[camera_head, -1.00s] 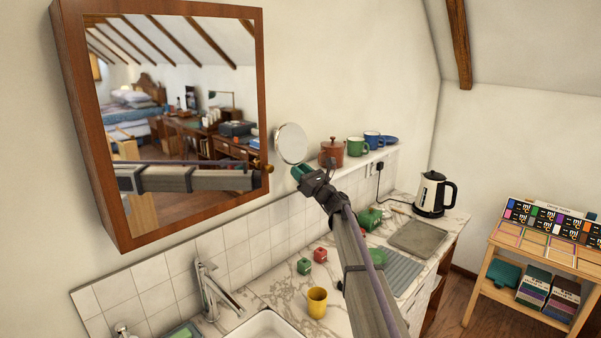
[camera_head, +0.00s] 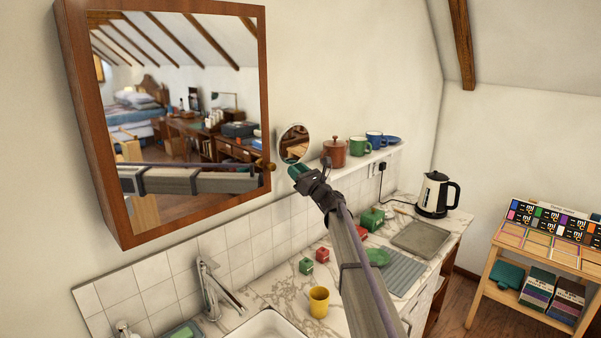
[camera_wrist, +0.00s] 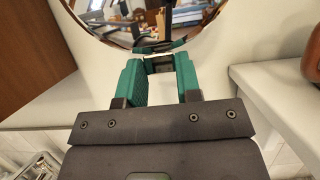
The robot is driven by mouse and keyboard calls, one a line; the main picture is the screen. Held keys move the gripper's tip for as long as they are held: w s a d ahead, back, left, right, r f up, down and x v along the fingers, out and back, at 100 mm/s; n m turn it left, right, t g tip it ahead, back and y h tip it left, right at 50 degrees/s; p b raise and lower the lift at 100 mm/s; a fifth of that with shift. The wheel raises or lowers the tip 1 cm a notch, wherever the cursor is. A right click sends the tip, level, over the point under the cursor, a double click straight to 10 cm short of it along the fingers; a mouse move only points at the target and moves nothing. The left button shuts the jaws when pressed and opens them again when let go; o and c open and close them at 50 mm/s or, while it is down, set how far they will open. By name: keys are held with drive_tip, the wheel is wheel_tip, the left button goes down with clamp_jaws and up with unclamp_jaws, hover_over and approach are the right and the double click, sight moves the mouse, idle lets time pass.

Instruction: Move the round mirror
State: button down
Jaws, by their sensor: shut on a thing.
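The round mirror (camera_head: 293,143) has a pale rim and stands out near the wall, just right of the wooden mirror cabinet. Its glass reflects brown and dark shapes of the room. My gripper (camera_head: 297,172) is at its lower edge. In the wrist view the round mirror (camera_wrist: 150,22) fills the top, and my gripper's green fingers (camera_wrist: 158,65) are shut on a small piece at its bottom edge. The mirror's top is cut off in that view, and how it joins the wall is hidden.
The wooden mirror cabinet (camera_head: 190,223) hangs close on the left. A shelf (camera_head: 345,172) on the right carries a brown pot (camera_head: 334,153) and mugs. Below are a counter with a yellow cup (camera_head: 318,301), a sink, a faucet (camera_head: 213,290) and a kettle (camera_head: 434,194).

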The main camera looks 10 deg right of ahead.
drive_tip(key=c, duration=1.2)
unclamp_jaws()
drive_tip(key=shift+w, duration=0.1)
drive_tip(key=shift+o, duration=1.4)
drive_tip(key=shift+w+a+f, duration=0.1)
drive_tip(key=shift+a+f, duration=0.05)
drive_tip(key=shift+o, duration=0.6)
drive_tip(key=b+v, duration=0.4)
drive_tip(key=v, duration=0.7)
